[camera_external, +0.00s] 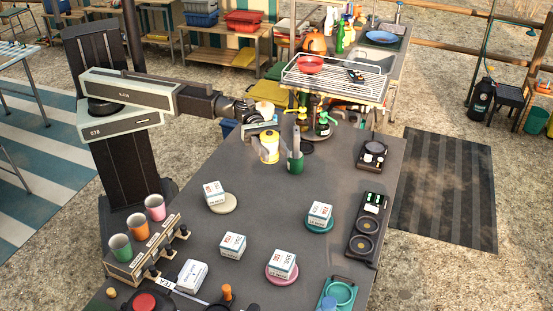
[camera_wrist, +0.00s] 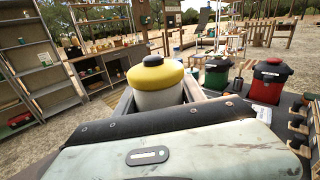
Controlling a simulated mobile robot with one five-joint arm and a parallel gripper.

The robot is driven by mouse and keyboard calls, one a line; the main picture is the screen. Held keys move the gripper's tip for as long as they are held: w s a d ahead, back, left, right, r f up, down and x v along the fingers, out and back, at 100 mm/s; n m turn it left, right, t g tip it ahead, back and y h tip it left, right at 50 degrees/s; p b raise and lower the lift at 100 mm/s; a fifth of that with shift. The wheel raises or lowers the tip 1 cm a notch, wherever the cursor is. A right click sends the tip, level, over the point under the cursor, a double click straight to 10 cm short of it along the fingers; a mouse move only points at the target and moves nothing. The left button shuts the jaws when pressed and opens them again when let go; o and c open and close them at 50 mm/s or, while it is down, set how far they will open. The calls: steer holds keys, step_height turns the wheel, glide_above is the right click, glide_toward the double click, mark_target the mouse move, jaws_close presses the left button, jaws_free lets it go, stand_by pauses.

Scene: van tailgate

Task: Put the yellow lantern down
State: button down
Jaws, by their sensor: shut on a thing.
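The yellow lantern (camera_external: 269,150) is upright over the far part of the dark table. In the wrist view its yellow cap with a black knob and its pale body (camera_wrist: 157,78) stand between my fingers. My gripper (camera_external: 274,143) is shut on it, and it also shows in the wrist view (camera_wrist: 160,98). I cannot tell whether the lantern's base touches the table; its lower part is hidden in the wrist view. A green container (camera_external: 296,162) stands close to its right.
Several bottles (camera_external: 322,124) stand behind, near a wire rack (camera_external: 335,78). White boxes on round coasters, such as the teal one (camera_external: 319,226), occupy the nearer table. A cup holder (camera_external: 143,255) is at the left edge. The dark table (camera_external: 262,200) is clear between.

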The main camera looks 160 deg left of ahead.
step_height(320, 180, up, 20)
steer(key=a+y+p, duration=0.1)
steer(key=a+p, duration=0.1)
steer(key=p, duration=1.5)
steer(key=s+a+f+n+g+y+b, duration=0.2)
steer(key=a+f+n+y+b, duration=0.25)
steer(key=a, duration=0.55)
steer(key=s+a+f+n+g+y+b, duration=0.25)
steer(key=a+f+y+b, duration=0.3)
steer(key=a, duration=0.55)
steer(key=s+a+f+n+g+y+b, duration=0.65)
steer(key=s+a+f+b, duration=0.55)
steer(key=a, duration=0.4)
steer(key=shift+h, duration=0.45)
steer(key=f+b, duration=1.8)
steer(key=shift+w+d+f, duration=0.15)
steer(key=shift+w+d, duration=0.1)
steer(key=shift+d, duration=0.05)
steer(key=shift+r, duration=0.2)
steer(key=shift+f, duration=0.15)
steer(key=c, duration=0.7)
jaws_free()
